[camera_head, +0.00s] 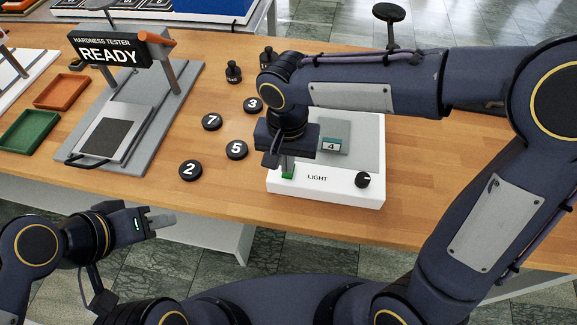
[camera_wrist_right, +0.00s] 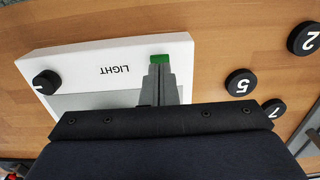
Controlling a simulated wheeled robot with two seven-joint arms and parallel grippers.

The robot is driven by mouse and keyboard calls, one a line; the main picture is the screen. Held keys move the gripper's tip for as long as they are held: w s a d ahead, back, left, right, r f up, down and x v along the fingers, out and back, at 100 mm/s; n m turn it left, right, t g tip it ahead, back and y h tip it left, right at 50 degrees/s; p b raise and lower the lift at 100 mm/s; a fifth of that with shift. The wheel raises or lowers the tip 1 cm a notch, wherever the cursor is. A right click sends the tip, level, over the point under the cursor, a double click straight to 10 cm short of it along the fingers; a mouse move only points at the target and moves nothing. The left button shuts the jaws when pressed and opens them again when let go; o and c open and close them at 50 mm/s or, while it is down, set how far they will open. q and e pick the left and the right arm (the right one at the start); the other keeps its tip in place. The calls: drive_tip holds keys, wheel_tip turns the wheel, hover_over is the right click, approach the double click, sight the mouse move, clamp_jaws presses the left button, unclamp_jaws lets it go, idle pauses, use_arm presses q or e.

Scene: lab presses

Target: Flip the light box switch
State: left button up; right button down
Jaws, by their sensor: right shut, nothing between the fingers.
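The white light box (camera_head: 330,188) stands on the wooden table, marked LIGHT on its front strip. Its green switch (camera_head: 288,173) is at the left end of that strip, and a black knob (camera_head: 363,180) is at the right end. In the right wrist view the green switch (camera_wrist_right: 159,58) shows just beyond my fingertips. My right gripper (camera_wrist_right: 160,70) is shut and empty, pointing down at the switch; I cannot tell whether it touches. A tile marked 4 (camera_head: 333,137) lies on the box's panel, partly hidden by my gripper. My left gripper (camera_head: 160,220) is off the table's front edge, away from the box.
Black discs marked 2 (camera_head: 190,170), 5 (camera_head: 237,150), 7 (camera_head: 212,122) and 3 (camera_head: 252,105) lie left of the box. A hardness tester (camera_head: 110,52) reading READY stands further left, beside a green tray (camera_head: 30,131) and an orange tray (camera_head: 61,91). The table right of the box is clear.

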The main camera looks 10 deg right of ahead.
drive_tip(key=shift+f+b, duration=0.85)
drive_tip(key=shift+f, duration=0.2)
idle(0.7)
drive_tip(key=shift+r, duration=0.1)
drive_tip(key=shift+r+p, duration=2.85)
drive_tip(key=shift+r, duration=0.65)
drive_tip(key=shift+d, duration=0.1)
drive_tip(key=s+d+r+n+t+y, duration=0.1)
drive_tip(key=s+d+t, duration=0.4)
drive_tip(key=s+d, duration=0.7)
drive_tip(key=d+r+y, duration=0.1)
drive_tip(key=d+y, duration=0.1)
drive_tip(key=d, duration=0.3)
drive_tip(key=shift+s+n+t+y, duration=0.3)
drive_tip(key=shift+s+y, duration=0.1)
